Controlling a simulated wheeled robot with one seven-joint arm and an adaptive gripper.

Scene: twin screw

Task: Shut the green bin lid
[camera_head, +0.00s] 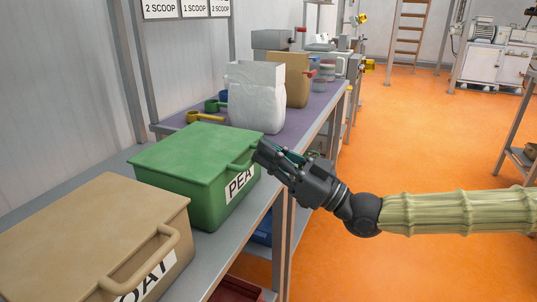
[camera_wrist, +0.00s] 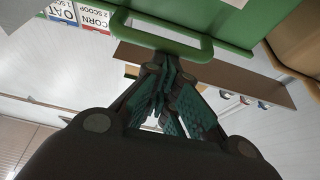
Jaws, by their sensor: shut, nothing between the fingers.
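The green bin (camera_head: 180,203) stands on the grey bench with a "PEA" label on its front. Its green lid (camera_head: 190,150) lies level over the box, and no gap shows between them in the head view. The lid's green loop handle (camera_head: 238,166) sticks out at the front edge. My gripper (camera_head: 263,150) is at the right end of this handle, with its fingers shut and empty. In the wrist view the handle (camera_wrist: 150,45) crosses just beyond my fingertips (camera_wrist: 165,78). I cannot tell whether they touch it.
A tan bin (camera_head: 100,225) labelled "OAT" stands nearer on the bench, its lid down. A white sack (camera_head: 257,100), a brown sack (camera_head: 290,80) and scoops (camera_head: 205,117) stand behind the green bin. The orange floor (camera_head: 400,150) to the right is open.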

